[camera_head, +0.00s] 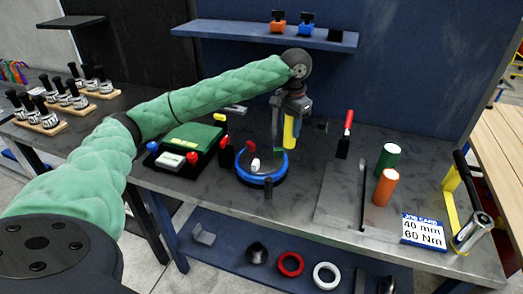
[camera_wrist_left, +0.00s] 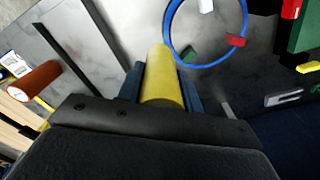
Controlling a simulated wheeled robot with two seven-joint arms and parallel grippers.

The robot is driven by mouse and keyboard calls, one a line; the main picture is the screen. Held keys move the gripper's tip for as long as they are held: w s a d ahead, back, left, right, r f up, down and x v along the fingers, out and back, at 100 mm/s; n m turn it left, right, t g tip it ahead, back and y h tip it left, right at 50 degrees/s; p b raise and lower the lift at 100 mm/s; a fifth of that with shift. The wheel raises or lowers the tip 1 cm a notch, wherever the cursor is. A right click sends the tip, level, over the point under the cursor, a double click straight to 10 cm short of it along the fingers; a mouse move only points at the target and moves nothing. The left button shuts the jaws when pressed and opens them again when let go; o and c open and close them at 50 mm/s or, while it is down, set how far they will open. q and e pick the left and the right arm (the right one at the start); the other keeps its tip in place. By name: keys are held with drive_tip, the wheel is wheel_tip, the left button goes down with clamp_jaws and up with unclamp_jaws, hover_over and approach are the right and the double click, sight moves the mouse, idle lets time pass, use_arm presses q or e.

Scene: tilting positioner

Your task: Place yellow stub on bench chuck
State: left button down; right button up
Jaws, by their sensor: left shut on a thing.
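The yellow stub (camera_head: 290,130) hangs upright below my left gripper (camera_head: 290,112), which is shut on it. The wrist view shows the yellow stub (camera_wrist_left: 162,75) between the two fingers of my left gripper (camera_wrist_left: 162,85). The bench chuck (camera_head: 262,178) is a round black base with a blue ring, on the bench a little below and left of the stub. Its blue ring (camera_wrist_left: 172,42) and a red jaw (camera_wrist_left: 235,40) show beside the stub in the wrist view. The stub is above the bench, apart from the chuck. My right gripper is in neither view.
A green-topped box (camera_head: 193,137) stands left of the chuck. A green cylinder (camera_head: 387,158), an orange cylinder (camera_head: 386,186) and a white-and-blue card (camera_head: 423,232) are on the right. A red-handled tool (camera_head: 346,133) stands behind. A blue shelf (camera_head: 240,33) hangs above.

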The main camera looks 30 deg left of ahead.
use_arm(q)
drive_tip(key=shift+a+f+p, duration=2.85)
drive_tip(key=shift+a+f, duration=2.3)
drive_tip(key=shift+a, duration=0.15)
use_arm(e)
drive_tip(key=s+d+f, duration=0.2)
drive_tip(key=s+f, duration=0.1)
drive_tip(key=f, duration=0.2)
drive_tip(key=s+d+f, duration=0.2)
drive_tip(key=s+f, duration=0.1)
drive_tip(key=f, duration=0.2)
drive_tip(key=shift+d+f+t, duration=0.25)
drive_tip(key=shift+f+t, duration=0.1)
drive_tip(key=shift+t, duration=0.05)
use_arm(q)
drive_tip(key=c, duration=0.9)
unclamp_jaws()
drive_tip(key=shift+f, duration=0.1)
drive_tip(key=shift+c, duration=0.2)
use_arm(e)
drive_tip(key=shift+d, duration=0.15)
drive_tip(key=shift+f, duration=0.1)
